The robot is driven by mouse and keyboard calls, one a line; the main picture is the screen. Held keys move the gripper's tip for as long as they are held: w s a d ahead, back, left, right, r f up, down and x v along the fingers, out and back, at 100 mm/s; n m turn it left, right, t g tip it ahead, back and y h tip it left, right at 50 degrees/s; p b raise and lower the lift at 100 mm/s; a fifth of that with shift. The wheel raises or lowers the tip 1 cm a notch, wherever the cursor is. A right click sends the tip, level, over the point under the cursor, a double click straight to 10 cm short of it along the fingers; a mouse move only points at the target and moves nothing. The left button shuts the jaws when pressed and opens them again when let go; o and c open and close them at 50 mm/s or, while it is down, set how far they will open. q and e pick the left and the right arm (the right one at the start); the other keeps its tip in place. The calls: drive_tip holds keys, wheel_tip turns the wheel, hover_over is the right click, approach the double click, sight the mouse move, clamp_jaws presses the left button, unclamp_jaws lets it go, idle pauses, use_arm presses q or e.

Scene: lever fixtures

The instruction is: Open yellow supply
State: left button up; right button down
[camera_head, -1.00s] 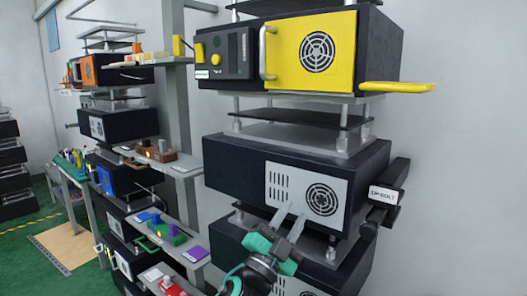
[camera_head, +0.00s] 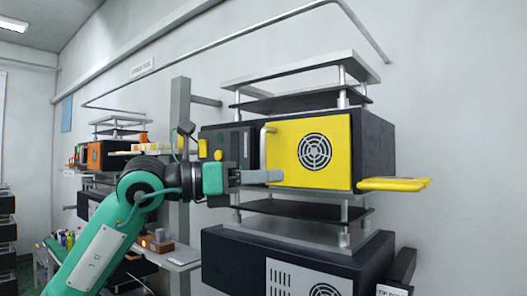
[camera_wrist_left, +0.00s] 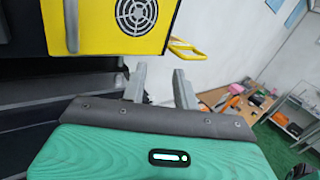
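The yellow supply is a dark box with a yellow front panel (camera_head: 340,155) and a round vent. An upright grey bar handle (camera_head: 264,148) stands at the panel's left edge. A flat yellow lever (camera_head: 393,184) sticks out at the box's right side. My left gripper (camera_head: 272,176) is in front of the panel's lower left, just below the bar handle. In the left wrist view its fingers (camera_wrist_left: 159,85) are apart with nothing between them. There the panel (camera_wrist_left: 95,30), bar handle (camera_wrist_left: 72,25) and yellow lever (camera_wrist_left: 187,47) lie beyond the fingers. My right gripper is out of view.
A dark unit with a grey vented panel (camera_head: 283,277) sits below the yellow one. A grey post (camera_head: 180,115) and an orange-fronted unit (camera_head: 95,155) stand to the left. The wall right of the supply is bare.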

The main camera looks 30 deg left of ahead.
sight(263, 168)
use_arm(q)
drive_tip(key=s+a+r+n+t+y, duration=0.2)
drive_tip(key=a+r+y, duration=0.1)
drive_tip(key=a, duration=0.2)
drive_tip(key=s+a+r+n+t+y, duration=0.1)
drive_tip(key=s+a+r+n+y, duration=0.1)
drive_tip(key=a+y, duration=0.25)
drive_tip(key=shift+h, duration=0.45)
drive_tip(key=p+x, duration=0.1)
drive_tip(key=x, duration=0.3)
drive_tip(key=p+x, duration=0.2)
drive_tip(key=x, duration=0.3)
drive_tip(key=p+x, duration=0.2)
drive_tip(key=x, duration=0.2)
drive_tip(key=shift+w+a+r, duration=0.1)
drive_tip(key=shift+w+a, duration=0.1)
drive_tip(key=shift+w, duration=0.35)
drive_tip(key=shift+m, duration=0.3)
clamp_jaws()
